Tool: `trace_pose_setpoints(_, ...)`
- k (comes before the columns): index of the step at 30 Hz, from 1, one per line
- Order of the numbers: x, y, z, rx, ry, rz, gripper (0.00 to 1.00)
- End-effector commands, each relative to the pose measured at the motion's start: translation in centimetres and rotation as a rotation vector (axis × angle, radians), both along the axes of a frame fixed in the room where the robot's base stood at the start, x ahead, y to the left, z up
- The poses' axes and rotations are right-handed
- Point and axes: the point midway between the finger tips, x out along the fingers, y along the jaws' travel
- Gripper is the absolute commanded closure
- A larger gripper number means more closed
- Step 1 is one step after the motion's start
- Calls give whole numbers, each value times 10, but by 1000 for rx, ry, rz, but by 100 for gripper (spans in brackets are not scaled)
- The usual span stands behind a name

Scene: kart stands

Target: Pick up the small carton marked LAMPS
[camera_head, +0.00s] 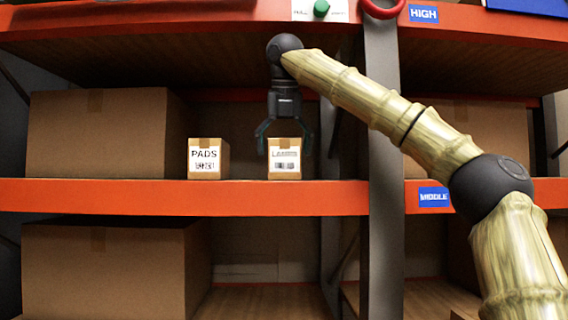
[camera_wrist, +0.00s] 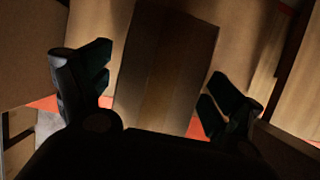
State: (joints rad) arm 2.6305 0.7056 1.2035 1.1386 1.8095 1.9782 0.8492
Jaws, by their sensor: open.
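The small carton marked LAMPS (camera_head: 285,160) stands upright on the orange middle shelf in the head view, its white label facing me. My gripper (camera_head: 284,142) points down over it, with its fingers spread to the left and right of the carton's upper part. In the wrist view, the carton's top (camera_wrist: 165,65) lies between the two open fingers of my gripper (camera_wrist: 155,90), with a gap on each side. I cannot tell how far down the fingers reach beside it.
A similar carton marked PADS (camera_head: 207,159) stands to the left on the same shelf (camera_head: 180,197). A large brown box (camera_head: 98,133) is farther left. A grey rack upright (camera_head: 384,150) stands to the right. The upper shelf (camera_head: 180,20) is above my gripper.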

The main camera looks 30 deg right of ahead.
Motion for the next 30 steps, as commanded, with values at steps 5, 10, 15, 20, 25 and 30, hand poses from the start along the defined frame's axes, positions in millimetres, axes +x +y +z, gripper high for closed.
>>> trace_pose_setpoints(5, 0, 0, 0, 0, 0, 0, 8)
trace_pose_setpoints(10, 0, 0, -1, -1, -1, 0, 8)
trace_pose_setpoints(15, -1, 0, -2, -1, -1, 0, 8)
trace_pose_setpoints(20, -1, 0, -4, -1, -1, 0, 8)
trace_pose_setpoints(25, -1, 0, -4, -1, -1, 0, 8)
trace_pose_setpoints(30, -1, 0, -4, -1, -1, 0, 14)
